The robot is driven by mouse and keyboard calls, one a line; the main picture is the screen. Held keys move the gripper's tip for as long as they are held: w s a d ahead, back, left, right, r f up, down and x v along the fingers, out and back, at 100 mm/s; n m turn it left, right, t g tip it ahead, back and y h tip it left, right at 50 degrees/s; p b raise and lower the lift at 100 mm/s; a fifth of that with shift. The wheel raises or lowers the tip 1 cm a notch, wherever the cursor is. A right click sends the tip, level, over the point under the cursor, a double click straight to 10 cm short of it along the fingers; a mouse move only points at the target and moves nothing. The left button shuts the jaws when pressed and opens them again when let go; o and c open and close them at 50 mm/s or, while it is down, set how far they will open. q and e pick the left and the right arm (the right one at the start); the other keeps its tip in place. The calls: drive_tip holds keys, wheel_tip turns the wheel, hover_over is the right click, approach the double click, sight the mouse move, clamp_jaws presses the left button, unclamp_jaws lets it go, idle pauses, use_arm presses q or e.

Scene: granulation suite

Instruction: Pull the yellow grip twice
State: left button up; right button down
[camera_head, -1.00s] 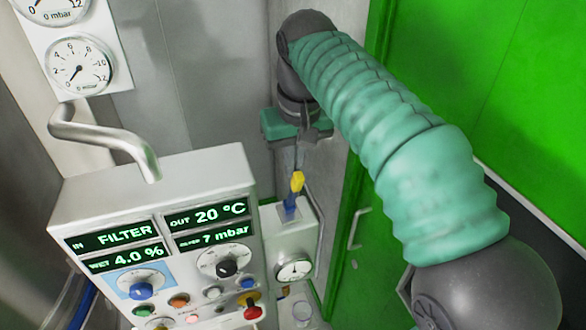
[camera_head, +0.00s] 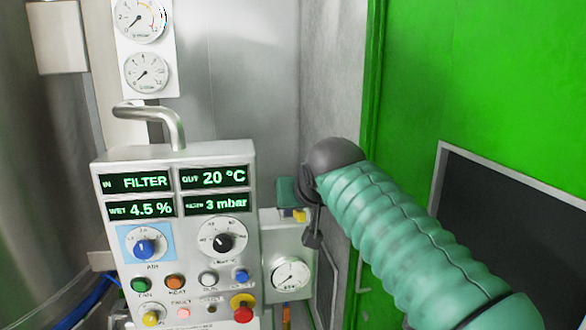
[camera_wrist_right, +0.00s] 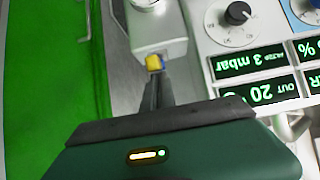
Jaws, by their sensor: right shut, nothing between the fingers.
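The yellow grip (camera_wrist_right: 154,63) is a small block at the edge of a white box in the right wrist view. It shows in the head view as a small yellow patch (camera_head: 299,215), partly hidden by my gripper. My right gripper (camera_wrist_right: 156,78) is shut and empty, its dark fingertips right by the grip; I cannot tell whether they touch it. In the head view its green body (camera_head: 286,190) is just above the grip. My left gripper is in neither view.
The white box (camera_head: 277,240) carries a round gauge (camera_head: 291,274). Left of it stands a control panel (camera_head: 168,235) with displays, knobs and buttons. A bent metal pipe (camera_head: 155,110) rises behind the panel. A green door (camera_head: 480,80) with a dark window (camera_head: 510,210) is at the right.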

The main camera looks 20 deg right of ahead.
drive_tip(key=shift+s+a+f+b, duration=0.1)
drive_tip(key=shift+f+b, duration=0.3)
drive_tip(key=shift+f, duration=0.35)
drive_tip(key=r+p, duration=0.2)
drive_tip(key=w+r+p, duration=0.1)
drive_tip(key=r+p, duration=0.1)
drive_tip(key=p, duration=0.1)
drive_tip(key=shift+d+r, duration=0.2)
drive_tip(key=shift+r, duration=0.2)
drive_tip(key=shift+s+r+b, duration=0.15)
drive_tip(key=shift+r+b, duration=0.1)
drive_tip(key=shift+b, duration=0.05)
drive_tip(key=b+v, duration=0.1)
drive_tip(key=v, duration=0.8)
drive_tip(key=shift+f, duration=0.15)
drive_tip(key=shift+s+a, duration=0.1)
drive_tip(key=shift+s, duration=0.1)
